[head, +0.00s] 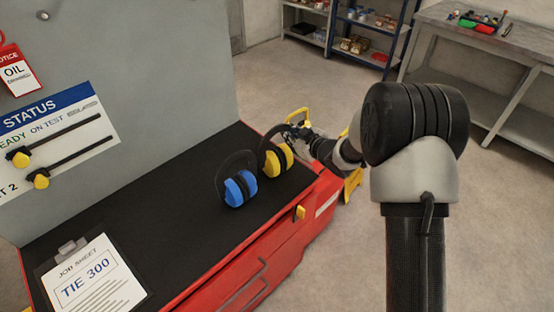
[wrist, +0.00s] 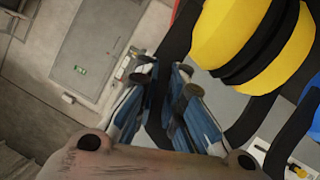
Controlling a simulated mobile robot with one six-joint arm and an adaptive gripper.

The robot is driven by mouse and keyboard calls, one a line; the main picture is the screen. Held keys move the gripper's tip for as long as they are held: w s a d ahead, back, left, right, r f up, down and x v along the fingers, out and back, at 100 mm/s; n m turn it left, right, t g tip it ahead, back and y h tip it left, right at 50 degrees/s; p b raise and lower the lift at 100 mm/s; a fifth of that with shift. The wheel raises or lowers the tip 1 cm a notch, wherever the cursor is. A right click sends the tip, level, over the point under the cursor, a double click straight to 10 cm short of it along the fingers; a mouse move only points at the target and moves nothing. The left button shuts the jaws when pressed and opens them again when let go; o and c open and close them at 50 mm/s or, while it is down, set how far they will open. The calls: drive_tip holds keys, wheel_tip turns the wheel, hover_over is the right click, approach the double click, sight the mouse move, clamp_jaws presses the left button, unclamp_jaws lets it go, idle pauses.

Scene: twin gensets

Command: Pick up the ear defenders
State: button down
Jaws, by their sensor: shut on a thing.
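Yellow ear defenders (head: 286,156) with a black headband are at the far right end of the black-topped red cabinet. My gripper (head: 303,130) is at their right side, shut on the black headband. In the wrist view, the fingers of my gripper (wrist: 166,85) close around the dark band, and the yellow cup (wrist: 228,32) fills the upper right. Blue ear defenders (head: 239,189) stand on the black top just left of the yellow ones, apart from my gripper. I cannot tell whether the yellow pair touches the top.
A job sheet clipboard (head: 88,277) lies at the near left of the black top (head: 150,208). A grey panel (head: 130,60) with a status board (head: 70,125) rises behind it. A shelf (head: 368,30) and workbench (head: 470,40) stand farther back, with open floor between.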

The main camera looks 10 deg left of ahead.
wheel_tip(320, 180, up, 20)
drive_tip(key=p, duration=0.7)
idle(0.6)
